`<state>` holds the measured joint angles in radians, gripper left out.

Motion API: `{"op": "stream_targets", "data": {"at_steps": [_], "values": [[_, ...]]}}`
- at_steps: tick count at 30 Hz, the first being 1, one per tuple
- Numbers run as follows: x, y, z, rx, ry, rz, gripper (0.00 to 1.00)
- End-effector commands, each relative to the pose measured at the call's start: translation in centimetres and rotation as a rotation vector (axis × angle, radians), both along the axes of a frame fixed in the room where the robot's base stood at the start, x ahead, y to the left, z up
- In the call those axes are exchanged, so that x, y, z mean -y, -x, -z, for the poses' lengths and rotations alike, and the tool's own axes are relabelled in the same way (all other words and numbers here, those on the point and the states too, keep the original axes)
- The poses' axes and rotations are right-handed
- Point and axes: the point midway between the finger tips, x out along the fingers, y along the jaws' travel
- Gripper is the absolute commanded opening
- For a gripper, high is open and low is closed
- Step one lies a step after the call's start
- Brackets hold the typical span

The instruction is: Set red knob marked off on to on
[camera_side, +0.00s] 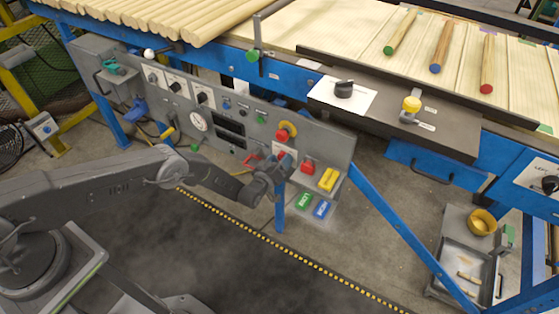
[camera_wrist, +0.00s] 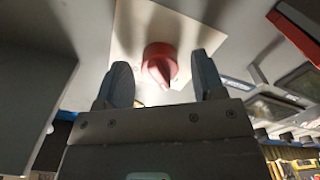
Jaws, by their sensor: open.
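The red knob (camera_wrist: 159,62) is on a pale plate (camera_wrist: 135,28) in the wrist view. Its pointed end faces down toward my gripper in that picture; its off and on marks cannot be read. My gripper (camera_wrist: 161,74) is open, with one finger to the left and one to the right of the knob. I see a gap on both sides, and the knob is not held. In the side view my gripper (camera_side: 276,168) is at the lower right part of the grey control panel (camera_side: 225,112), and it mostly hides the knob there.
A red mushroom button (camera_side: 282,136) with a yellow part is just above my gripper. Green and blue plates (camera_side: 313,205) are below. The dark floor in front is clear.

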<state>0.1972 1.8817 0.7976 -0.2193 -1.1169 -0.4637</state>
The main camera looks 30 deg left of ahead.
Motion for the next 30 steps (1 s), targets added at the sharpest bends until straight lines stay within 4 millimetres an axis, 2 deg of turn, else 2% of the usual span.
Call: {"op": "stream_targets", "data": {"at_steps": [7,22,30], "values": [[-0.02,-0.05,-0.03,0.001,0.000,-0.001,0.63],[0.00,-0.04,-0.04,0.001,0.000,-0.001,0.15],[0.00,-0.05,-0.04,0.001,-0.023,-0.001,0.14]]}}
